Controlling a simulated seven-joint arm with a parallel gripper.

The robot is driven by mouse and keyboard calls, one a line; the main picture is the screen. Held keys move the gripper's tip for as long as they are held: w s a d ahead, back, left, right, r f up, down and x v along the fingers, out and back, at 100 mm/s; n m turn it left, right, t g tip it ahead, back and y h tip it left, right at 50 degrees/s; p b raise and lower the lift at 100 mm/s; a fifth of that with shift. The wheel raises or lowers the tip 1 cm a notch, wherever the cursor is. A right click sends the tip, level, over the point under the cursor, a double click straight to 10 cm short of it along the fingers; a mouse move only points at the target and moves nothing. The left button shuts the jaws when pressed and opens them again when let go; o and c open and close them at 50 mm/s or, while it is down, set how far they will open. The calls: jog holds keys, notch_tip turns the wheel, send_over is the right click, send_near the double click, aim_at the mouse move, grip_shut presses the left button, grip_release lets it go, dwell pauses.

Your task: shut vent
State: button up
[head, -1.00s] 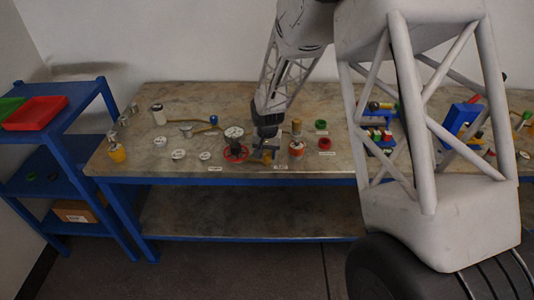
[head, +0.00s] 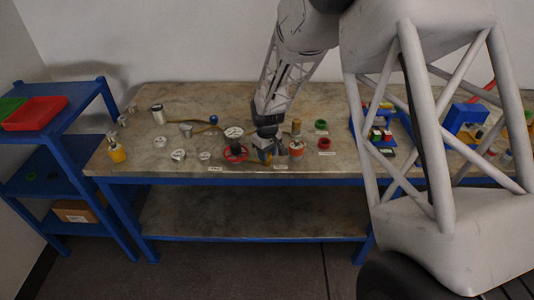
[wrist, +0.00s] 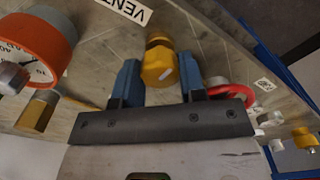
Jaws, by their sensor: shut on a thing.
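The vent is a yellow hex-shaped fitting (wrist: 158,66) with a small white mark, close to a label reading VENT (wrist: 127,9) in the wrist view. My gripper (wrist: 160,76) has one blue finger on each side of it and is shut on it. In the head view my gripper (head: 266,146) points down at the front middle of the bench, between the red handwheel and the orange gauge. It hides most of the vent there. I cannot tell from these views how far the vent is turned.
An orange-rimmed gauge (wrist: 38,48) stands left of my gripper in the wrist view; it also shows in the head view (head: 296,150). A red handwheel (head: 236,154) is close on the other side. The bench (head: 330,158) has more free room near its front edge.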

jog(key=shift+r+n, duration=0.1)
jog(key=shift+n, duration=0.3)
jog(key=o, duration=0.9)
jog(key=shift+r, duration=3.85)
